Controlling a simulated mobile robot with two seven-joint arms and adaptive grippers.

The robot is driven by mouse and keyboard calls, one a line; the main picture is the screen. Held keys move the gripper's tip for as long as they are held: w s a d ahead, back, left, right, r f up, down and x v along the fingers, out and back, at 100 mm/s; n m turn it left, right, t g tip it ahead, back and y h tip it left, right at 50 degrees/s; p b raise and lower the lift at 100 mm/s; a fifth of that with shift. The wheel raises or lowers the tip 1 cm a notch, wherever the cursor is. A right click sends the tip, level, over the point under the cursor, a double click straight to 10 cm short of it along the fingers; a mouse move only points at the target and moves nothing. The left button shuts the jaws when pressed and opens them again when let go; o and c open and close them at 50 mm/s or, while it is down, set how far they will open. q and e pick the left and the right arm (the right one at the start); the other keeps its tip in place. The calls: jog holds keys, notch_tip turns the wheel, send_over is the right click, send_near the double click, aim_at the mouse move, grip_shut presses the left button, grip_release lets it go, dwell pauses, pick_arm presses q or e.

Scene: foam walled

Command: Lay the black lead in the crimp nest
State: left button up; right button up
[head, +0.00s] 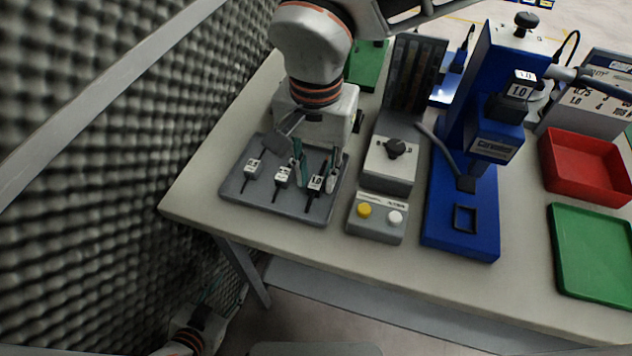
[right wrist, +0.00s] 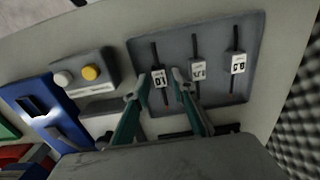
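Three dark leads with white tags lie side by side on a grey tray (head: 232,187). The lead tagged 1.0 (head: 316,183) is rightmost in the head view; it also shows in the right wrist view (right wrist: 159,79). My right gripper (head: 316,172) is open above this lead, one fingertip on each side of its tag (right wrist: 157,86). I cannot tell whether the fingers touch it. The blue crimp press (head: 460,240) carries a black square frame (head: 465,218) on its base, apparently the nest, empty. My left gripper (head: 225,294) is low at the bottom left, apparently open and empty.
Right of the tray are a grey box with a dark knob (head: 391,165) and a button box (head: 377,218) with yellow and white buttons. A red bin (head: 583,197) and a green tray (head: 590,295) are further right. Grey foam wall (head: 100,150) bounds the left.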

jog(key=shift+f, duration=0.4)
jog(key=c, duration=0.7)
pick_arm(q)
jog(key=shift+w+a+r, duration=0.1)
jog(key=shift+w, duration=0.2)
pick_arm(e)
grip_shut()
